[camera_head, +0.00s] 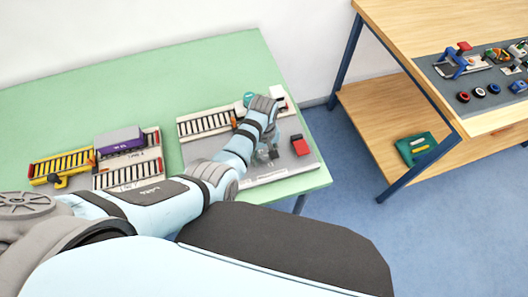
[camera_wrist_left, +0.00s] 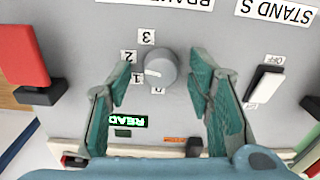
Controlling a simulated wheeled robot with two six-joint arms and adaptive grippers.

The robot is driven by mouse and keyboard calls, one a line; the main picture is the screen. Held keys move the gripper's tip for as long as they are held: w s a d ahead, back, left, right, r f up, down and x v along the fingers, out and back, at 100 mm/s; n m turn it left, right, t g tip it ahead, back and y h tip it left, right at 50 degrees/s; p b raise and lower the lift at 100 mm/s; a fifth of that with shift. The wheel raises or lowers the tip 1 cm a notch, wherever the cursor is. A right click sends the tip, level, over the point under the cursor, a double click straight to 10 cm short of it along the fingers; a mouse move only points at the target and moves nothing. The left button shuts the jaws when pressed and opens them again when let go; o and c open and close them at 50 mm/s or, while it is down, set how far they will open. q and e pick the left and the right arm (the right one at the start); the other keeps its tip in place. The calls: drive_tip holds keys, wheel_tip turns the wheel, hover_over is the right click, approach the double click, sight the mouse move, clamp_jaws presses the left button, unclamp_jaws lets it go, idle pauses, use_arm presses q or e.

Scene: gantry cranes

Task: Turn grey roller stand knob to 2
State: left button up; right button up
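The grey roller stand knob (camera_wrist_left: 161,68) is round, on a grey panel (camera_wrist_left: 225,35), with labels 0, 1, 2 and 3 along one side. Its white mark points left and slightly down in the left wrist view, about toward the 1. The label 2 (camera_wrist_left: 129,56) lies just above the 1. My left gripper (camera_wrist_left: 162,78) is open, with one teal-padded finger on each side of the knob and visible gaps to it. In the head view my left gripper (camera_head: 267,155) is over the panel's right part, and the knob cannot be made out. My right gripper is not in view.
A white rocker switch (camera_wrist_left: 265,84) marked OFF is right of the fingers. A red block (camera_wrist_left: 24,55) on a black base is at the left. A green lit display (camera_wrist_left: 126,121) sits nearer the wrist. The green table (camera_head: 150,85) also holds roller tracks; a wooden workbench (camera_head: 405,25) stands at right.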

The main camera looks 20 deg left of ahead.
sight(264, 154)
use_arm(q)
drive_tip(key=shift+w, duration=0.1)
wheel_tip(264, 154, up, 12)
idle(0.4)
idle(0.3)
